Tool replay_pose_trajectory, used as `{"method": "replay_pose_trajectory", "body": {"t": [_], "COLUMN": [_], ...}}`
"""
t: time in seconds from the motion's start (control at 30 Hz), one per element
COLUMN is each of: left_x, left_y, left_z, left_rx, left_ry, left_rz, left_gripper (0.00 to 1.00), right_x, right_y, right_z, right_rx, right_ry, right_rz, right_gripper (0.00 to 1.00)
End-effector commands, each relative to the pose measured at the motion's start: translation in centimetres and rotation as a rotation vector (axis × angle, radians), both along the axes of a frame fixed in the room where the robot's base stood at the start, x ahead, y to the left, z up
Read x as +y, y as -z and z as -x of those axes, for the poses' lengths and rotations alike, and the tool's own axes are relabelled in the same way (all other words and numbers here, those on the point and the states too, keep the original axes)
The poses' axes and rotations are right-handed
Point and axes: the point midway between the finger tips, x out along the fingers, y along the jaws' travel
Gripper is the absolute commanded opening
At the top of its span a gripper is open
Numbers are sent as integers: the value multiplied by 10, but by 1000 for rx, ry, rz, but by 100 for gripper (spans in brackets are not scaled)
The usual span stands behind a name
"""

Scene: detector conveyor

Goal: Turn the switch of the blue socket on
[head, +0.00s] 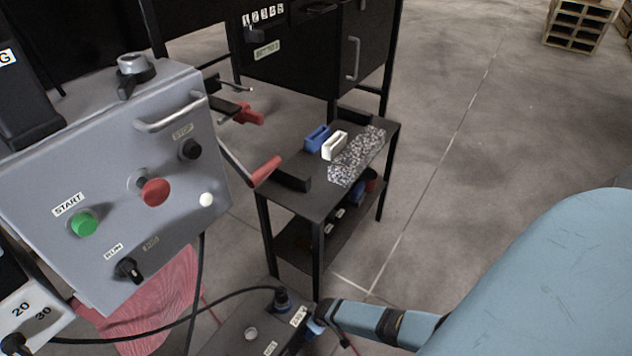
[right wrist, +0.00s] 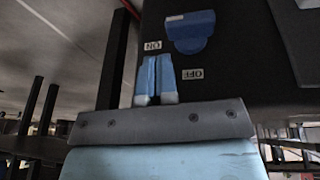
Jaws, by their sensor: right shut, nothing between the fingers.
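The dark box (head: 240,335) with labels stands at the bottom of the head view. The blue socket (right wrist: 190,30) is on the box's dark face in the right wrist view. Beside it are an ON label (right wrist: 152,45) and an OFF label (right wrist: 192,74), both upside down there. My right gripper (right wrist: 155,62) is shut, its two light-blue fingers side by side, tips between the two labels. It also shows in the head view (head: 320,317), at the box's right side. The switch is not visible; the fingers cover the area by the labels. Contact cannot be told. My left gripper is not in view.
A grey control panel (head: 110,180) with START, STOP and RUN markings fills the left. A black cable (head: 130,340) runs to a plug (head: 283,299) on the box top. A dark table (head: 290,200) stands behind.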

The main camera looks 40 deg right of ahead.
Motion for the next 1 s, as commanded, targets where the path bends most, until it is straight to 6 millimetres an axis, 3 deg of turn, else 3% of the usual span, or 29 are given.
{"method": "replay_pose_trajectory", "body": {"t": [0.03, 0.27, 0.4, 0.6, 1.0], "left_x": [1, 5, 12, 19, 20], "left_y": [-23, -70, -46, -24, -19], "left_z": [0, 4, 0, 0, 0], "left_rx": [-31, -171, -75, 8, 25], "left_ry": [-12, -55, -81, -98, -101], "left_rz": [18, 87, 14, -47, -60], "left_gripper": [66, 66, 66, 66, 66], "right_x": [1, -19, -29, -37, -38], "right_y": [-19, -66, -88, -103, -104], "right_z": [1, 12, 17, 22, 22], "right_rx": [0, 1, 3, 5, 5], "right_ry": [1, -1, -1, 0, -1], "right_rz": [-1, -2, -3, -4, -5], "right_gripper": [0, 0, 0, 0, 0]}}
